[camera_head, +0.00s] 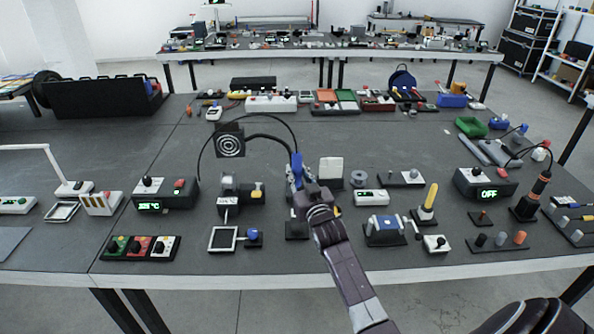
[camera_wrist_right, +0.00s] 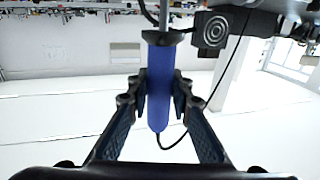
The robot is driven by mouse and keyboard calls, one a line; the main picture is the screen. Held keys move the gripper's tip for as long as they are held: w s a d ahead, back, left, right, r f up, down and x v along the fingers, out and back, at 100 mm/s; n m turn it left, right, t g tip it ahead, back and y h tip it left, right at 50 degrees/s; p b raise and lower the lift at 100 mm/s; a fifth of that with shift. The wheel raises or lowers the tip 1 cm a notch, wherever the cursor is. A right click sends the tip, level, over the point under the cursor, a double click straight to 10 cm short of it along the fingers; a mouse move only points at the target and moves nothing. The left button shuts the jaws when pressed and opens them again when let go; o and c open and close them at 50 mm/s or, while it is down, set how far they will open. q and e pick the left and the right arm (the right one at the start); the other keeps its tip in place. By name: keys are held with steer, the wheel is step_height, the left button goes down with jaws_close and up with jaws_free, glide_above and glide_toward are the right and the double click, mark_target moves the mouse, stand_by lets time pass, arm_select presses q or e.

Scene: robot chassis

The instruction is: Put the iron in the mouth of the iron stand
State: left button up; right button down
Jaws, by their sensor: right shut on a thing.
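My right gripper (camera_head: 304,190) is shut on a blue-handled iron (camera_head: 297,164) and holds it above the middle of the table. In the right wrist view the iron's blue handle (camera_wrist_right: 159,95) lies between the two fingers of the gripper (camera_wrist_right: 160,88), with a dark collar at one end and a cable at the other. A black base (camera_head: 297,230) stands partly hidden behind my right arm; I cannot tell whether it is the iron stand. At the right, an orange-and-black iron (camera_head: 538,190) stands upright in a black holder (camera_head: 524,208). My left gripper is not in view.
A black station (camera_head: 165,194) with a green display stands at the left. A black square fan (camera_head: 230,141) rises left of the gripper. A second station (camera_head: 485,184) reads OFF. Blue vise-like equipment (camera_head: 385,228) sits right of my arm. Open table lies farther back.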

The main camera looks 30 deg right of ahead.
steer(key=shift+f+b, duration=0.5)
steer(key=shift+f, duration=0.45)
steer(key=shift+p, duration=0.45)
stand_by(0.9)
steer(key=shift+f+b, duration=3.15)
steer(key=shift+f, duration=1)
steer(key=c, duration=1.7)
jaws_free()
steer(key=shift+o, duration=0.2)
steer(key=shift+s, duration=0.1)
